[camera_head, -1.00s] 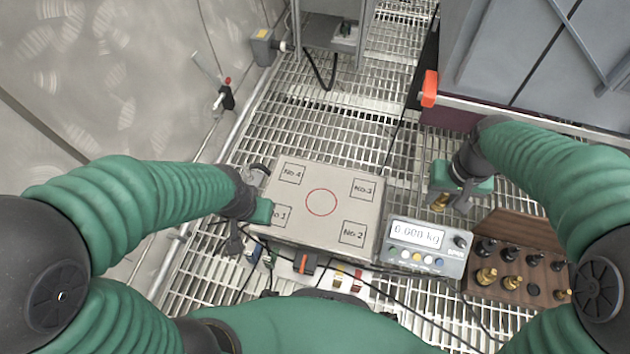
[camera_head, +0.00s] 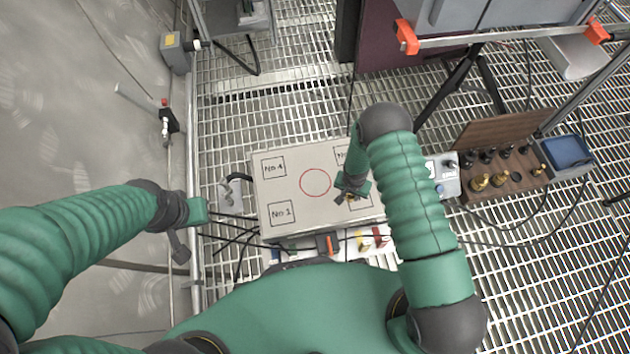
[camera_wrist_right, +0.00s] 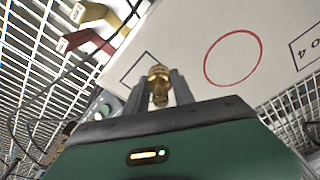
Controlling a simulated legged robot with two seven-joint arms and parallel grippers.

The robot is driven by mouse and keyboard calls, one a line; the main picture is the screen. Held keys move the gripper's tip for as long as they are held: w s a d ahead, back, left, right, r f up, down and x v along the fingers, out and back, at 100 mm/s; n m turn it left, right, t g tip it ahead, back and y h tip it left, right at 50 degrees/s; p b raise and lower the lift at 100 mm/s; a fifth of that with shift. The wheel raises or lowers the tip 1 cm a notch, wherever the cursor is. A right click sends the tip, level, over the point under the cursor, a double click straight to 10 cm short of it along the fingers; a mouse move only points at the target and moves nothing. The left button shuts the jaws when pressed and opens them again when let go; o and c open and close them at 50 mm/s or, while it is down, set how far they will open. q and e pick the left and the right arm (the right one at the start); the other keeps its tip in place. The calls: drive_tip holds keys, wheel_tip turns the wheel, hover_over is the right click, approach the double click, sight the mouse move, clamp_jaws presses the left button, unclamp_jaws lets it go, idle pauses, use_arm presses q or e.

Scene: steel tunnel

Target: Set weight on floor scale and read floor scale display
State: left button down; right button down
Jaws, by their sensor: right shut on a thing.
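The floor scale (camera_head: 300,219) is a pale square plate with numbered corner boxes and a red circle. My right gripper (camera_head: 352,194) is over its right side, shut on a small brass weight. In the right wrist view the weight (camera_wrist_right: 158,84) sits between the fingers, in front of a black corner box outline on the plate (camera_wrist_right: 195,35). I cannot tell whether it touches the plate. The scale display (camera_head: 447,176) is mostly hidden behind my right arm, so its reading does not show. My left gripper (camera_head: 196,211) is left of the plate, apart from it; its jaw state is unclear.
A wooden rack (camera_head: 512,172) with brass and black weights stands right of the display, beside a blue-topped box (camera_head: 567,153). Red and yellow blocks (camera_head: 373,241) and cables lie at the plate's front edge. The grating behind the plate is largely clear.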

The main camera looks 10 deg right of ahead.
drive_tip(key=w+a+b, duration=0.2)
drive_tip(key=w+a, duration=0.1)
drive_tip(key=w+a+f+b, duration=0.1)
drive_tip(key=w+a+b, duration=0.2)
drive_tip(key=w, duration=0.1)
drive_tip(key=w+a+f+b, duration=0.1)
drive_tip(key=w+a+b, duration=0.1)
drive_tip(key=w+a, duration=0.1)
drive_tip(key=shift+w+a+b, duration=0.3)
drive_tip(key=shift+w+b, duration=0.05)
drive_tip(key=shift+w, duration=0.05)
drive_tip(key=shift+w+a, duration=0.15)
drive_tip(key=shift+w, duration=0.05)
wheel_tip(320, 180, down, 3)
drive_tip(key=b, duration=0.3)
drive_tip(key=shift+f, duration=0.1)
drive_tip(key=shift+r, duration=0.2)
drive_tip(key=shift+f, duration=0.15)
drive_tip(key=c, duration=1.1)
unclamp_jaws()
drive_tip(key=shift+o, duration=0.2)
